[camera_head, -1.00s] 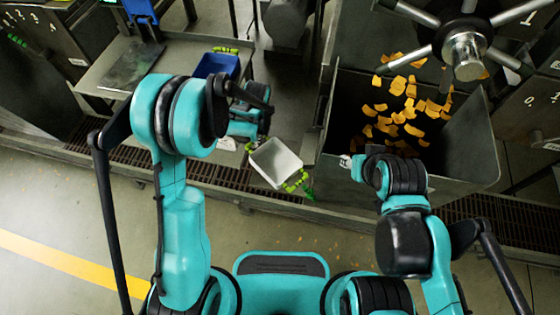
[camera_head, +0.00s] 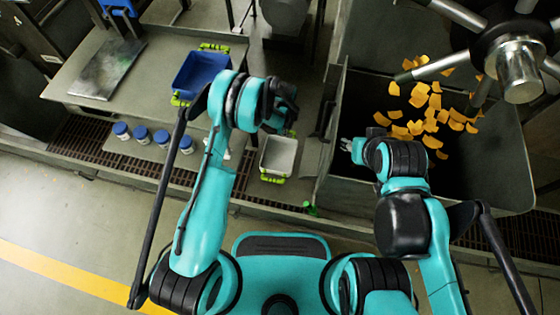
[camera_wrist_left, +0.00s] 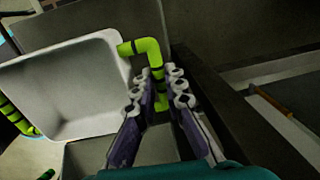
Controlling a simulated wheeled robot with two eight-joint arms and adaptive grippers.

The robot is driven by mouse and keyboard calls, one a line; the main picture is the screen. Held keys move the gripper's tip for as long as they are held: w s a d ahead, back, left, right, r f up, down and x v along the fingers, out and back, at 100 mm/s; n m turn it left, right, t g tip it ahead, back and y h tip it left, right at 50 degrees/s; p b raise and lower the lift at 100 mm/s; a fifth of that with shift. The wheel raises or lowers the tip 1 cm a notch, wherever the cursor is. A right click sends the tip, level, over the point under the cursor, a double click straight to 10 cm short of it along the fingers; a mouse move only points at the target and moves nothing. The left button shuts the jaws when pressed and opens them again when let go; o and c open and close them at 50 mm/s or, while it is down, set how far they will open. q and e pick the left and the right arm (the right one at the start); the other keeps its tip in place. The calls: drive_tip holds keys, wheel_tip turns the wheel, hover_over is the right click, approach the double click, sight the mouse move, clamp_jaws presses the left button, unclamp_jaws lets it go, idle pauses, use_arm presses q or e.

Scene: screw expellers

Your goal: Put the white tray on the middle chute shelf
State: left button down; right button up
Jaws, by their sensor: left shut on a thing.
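The white tray (camera_head: 279,154) hangs in front of the grey machine, left of the large metal bin, with its near green handle (camera_head: 272,179) in sight. My left gripper (camera_head: 287,129) is at the tray's far side. In the left wrist view the white tray (camera_wrist_left: 65,85) fills the left side, and my left gripper (camera_wrist_left: 158,90) is shut on its green handle (camera_wrist_left: 151,60). My right gripper (camera_head: 350,147) is at the bin's left edge; its fingers are too small to read. I cannot tell which surface is the middle chute shelf.
A blue tray (camera_head: 200,75) with green handles stands on the grey table (camera_head: 150,95). Several blue-lidded jars (camera_head: 141,134) stand on a lower ledge. The metal bin (camera_head: 345,110) holds orange pieces (camera_head: 430,100).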

use_arm(q)
wheel_tip(320, 180, down, 10)
drive_tip(key=b, duration=0.4)
drive_tip(key=shift+w+f, duration=0.1)
drive_tip(key=shift+f, duration=0.1)
drive_tip(key=shift+r, duration=0.1)
drive_tip(key=c, duration=1.6)
unclamp_jaws()
wheel_tip(320, 180, up, 12)
drive_tip(key=s+p, duration=0.1)
drive_tip(key=p, duration=0.3)
drive_tip(key=shift+s+a, duration=0.1)
